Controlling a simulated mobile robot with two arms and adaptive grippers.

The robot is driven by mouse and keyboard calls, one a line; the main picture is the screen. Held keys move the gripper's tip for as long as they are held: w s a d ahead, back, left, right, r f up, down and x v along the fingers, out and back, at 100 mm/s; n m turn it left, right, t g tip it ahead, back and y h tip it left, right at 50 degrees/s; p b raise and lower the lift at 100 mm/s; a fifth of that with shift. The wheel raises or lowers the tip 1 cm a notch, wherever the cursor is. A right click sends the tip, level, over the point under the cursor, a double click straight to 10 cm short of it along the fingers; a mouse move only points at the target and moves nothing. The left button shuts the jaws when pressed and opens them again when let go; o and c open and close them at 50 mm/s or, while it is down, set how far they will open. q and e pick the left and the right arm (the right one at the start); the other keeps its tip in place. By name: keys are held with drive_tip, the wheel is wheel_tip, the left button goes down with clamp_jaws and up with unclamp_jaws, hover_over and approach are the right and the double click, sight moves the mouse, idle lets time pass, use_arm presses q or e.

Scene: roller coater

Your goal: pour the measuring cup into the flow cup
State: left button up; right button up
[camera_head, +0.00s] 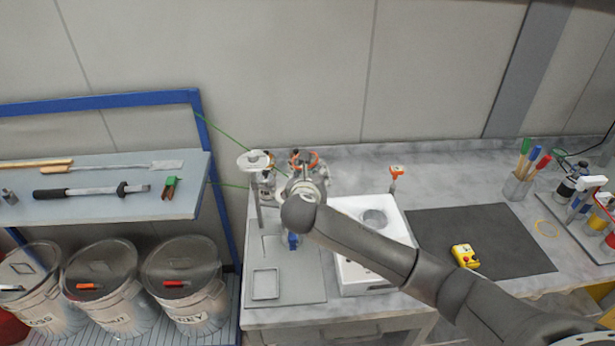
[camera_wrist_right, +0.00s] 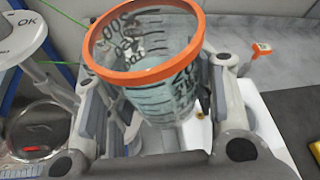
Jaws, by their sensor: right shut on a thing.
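My right gripper (camera_head: 303,183) is shut around a clear measuring cup with an orange rim (camera_head: 304,158). In the right wrist view the measuring cup (camera_wrist_right: 150,75) has dark graduation marks and pale bluish liquid inside, and the fingers press its sides. The cup is held just right of a stand with a round white top (camera_head: 255,160). I cannot clearly make out the flow cup; the stand is partly hidden behind my gripper. My left gripper is out of view.
A white device with a round plate (camera_head: 373,217) is partly behind my arm. A dark mat (camera_head: 500,222) carries a yellow device (camera_head: 465,255). An orange-topped tool (camera_head: 396,174) stands behind. A shelf (camera_head: 110,205) with tools is at left, above several lidded buckets (camera_head: 105,300).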

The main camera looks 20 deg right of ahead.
drive_tip(key=shift+w+d+f+n+b, duration=0.2)
drive_tip(key=shift+d+f+n+b, duration=0.2)
drive_tip(key=shift+f, duration=0.1)
drive_tip(key=shift+s+d+n+h+b, duration=0.1)
drive_tip(key=shift+s+n+h+b, duration=0.25)
drive_tip(key=shift+n+h+b, duration=0.25)
drive_tip(key=shift+w+d+f+n+h+b, duration=0.1)
drive_tip(key=shift+d+f+n+h+b, duration=0.1)
drive_tip(key=shift+n+h+b, duration=0.55)
drive_tip(key=shift+r+n+b, duration=0.1)
drive_tip(key=shift+n+b, duration=0.25)
drive_tip(key=shift+b, duration=0.4)
drive_tip(key=shift+d+n+h+b, duration=0.2)
drive_tip(key=shift+n+h+b, duration=0.15)
drive_tip(key=shift+n+b, duration=0.4)
drive_tip(key=shift+r, duration=0.1)
drive_tip(key=shift+r+n+h+p, duration=0.15)
drive_tip(key=shift+n+h+p, duration=0.2)
drive_tip(key=shift+p, duration=0.95)
drive_tip(key=shift+a+r+n+h+p, duration=0.1)
drive_tip(key=shift+r+n+h+p, duration=0.55)
drive_tip(key=shift+p, duration=2.35)
